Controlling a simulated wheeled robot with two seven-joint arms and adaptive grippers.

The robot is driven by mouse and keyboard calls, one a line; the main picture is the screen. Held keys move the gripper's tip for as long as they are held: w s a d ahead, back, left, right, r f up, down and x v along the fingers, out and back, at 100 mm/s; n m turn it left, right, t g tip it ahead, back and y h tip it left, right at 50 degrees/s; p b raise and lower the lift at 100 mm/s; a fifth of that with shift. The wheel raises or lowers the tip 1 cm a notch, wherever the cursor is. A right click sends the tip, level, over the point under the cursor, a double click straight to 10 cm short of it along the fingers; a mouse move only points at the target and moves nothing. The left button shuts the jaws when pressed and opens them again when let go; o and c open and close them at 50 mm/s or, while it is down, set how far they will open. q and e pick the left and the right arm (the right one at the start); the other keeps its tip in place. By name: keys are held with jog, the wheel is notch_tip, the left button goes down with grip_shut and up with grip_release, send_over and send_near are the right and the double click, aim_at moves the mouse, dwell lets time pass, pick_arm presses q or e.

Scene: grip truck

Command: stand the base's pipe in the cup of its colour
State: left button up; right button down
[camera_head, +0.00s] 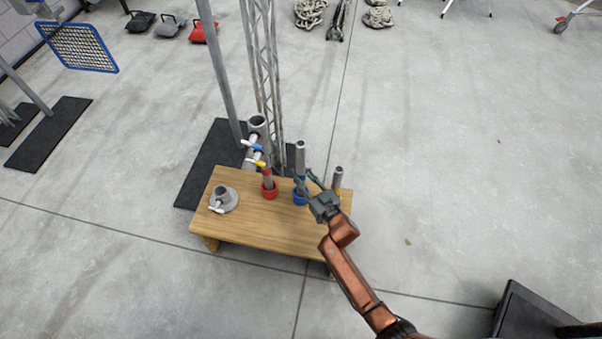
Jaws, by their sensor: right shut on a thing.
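A wooden table (245,219) holds the cups and the grey round base (231,205), whose short socket has a white-handled clamp and no pipe in it. A grey pipe (300,153) with a blue band stands upright at the blue cup (299,198). My right gripper (308,180) is shut on this pipe just above the cup. I cannot tell whether the pipe's foot rests on the cup's bottom. The red cup (269,193) holds a pipe with a red band. Another grey pipe (338,178) stands at the yellow cup (346,194), partly hidden by my gripper. My left gripper is not in view.
Just behind the table, a lattice truss (265,60) and a pole stand by a black mat (200,170), with coloured clamp handles near a wide tube (257,124). A dark box (530,312) sits at the lower right.

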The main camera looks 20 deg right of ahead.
jog(key=shift+f, duration=0.2)
dwell(0.6)
jog(key=c, duration=1.6)
grip_release()
jog(key=shift+f, duration=0.1)
jog(key=shift+s, duration=0.1)
jog(key=s, duration=0.4)
jog(key=s+d, duration=0.1)
jog(key=s, duration=0.2)
jog(key=s+d, duration=0.1)
jog(key=s, duration=0.3)
jog(key=shift+s+d, duration=0.1)
jog(key=shift+s, duration=0.2)
